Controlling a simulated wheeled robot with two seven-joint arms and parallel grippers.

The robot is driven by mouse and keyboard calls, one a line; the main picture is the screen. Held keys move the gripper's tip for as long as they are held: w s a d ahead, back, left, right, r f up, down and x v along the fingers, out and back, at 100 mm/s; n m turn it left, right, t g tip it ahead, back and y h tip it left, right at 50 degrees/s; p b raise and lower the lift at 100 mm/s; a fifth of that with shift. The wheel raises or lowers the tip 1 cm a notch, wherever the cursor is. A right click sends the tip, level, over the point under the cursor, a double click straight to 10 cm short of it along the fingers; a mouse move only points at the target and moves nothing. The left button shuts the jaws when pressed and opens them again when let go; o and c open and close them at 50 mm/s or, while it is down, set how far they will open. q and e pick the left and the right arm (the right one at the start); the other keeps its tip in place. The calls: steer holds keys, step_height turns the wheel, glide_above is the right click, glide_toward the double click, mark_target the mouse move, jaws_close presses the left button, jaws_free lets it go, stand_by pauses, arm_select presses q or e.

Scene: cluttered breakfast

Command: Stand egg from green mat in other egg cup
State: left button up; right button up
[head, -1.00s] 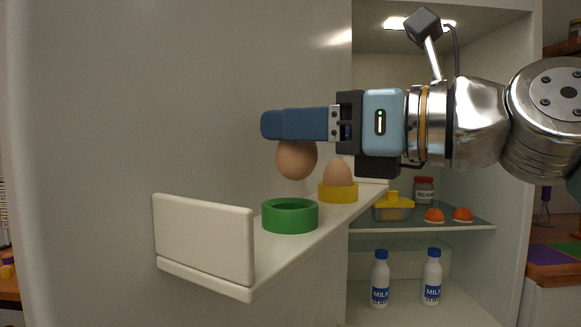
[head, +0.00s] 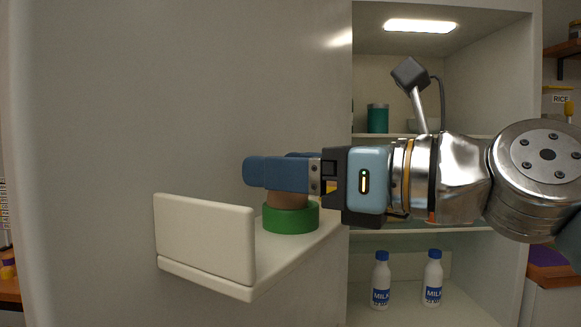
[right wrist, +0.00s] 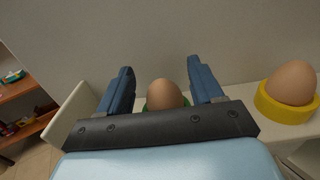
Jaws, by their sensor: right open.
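A brown egg (head: 287,200) stands in the green egg cup (head: 290,218) on the white door shelf. My right gripper (head: 268,172) is around the egg's upper part, and its blue fingers hide the top in the head view. In the right wrist view the egg (right wrist: 165,94) is between the two open fingers (right wrist: 160,85), with a gap on each side. The green cup (right wrist: 150,106) shows only in part there. Another egg (right wrist: 292,82) stands in the yellow egg cup (right wrist: 285,105) to the right. My left gripper is not in view.
The white door shelf (head: 235,285) has a raised end wall (head: 203,235) at the left. The door panel (head: 200,100) rises behind it. Two milk bottles (head: 381,280) stand low inside the fridge. A green jar (head: 378,118) stands on an upper shelf.

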steer(key=b+v, duration=0.1)
steer(key=v, duration=1.1)
steer(key=shift+w+d, duration=0.1)
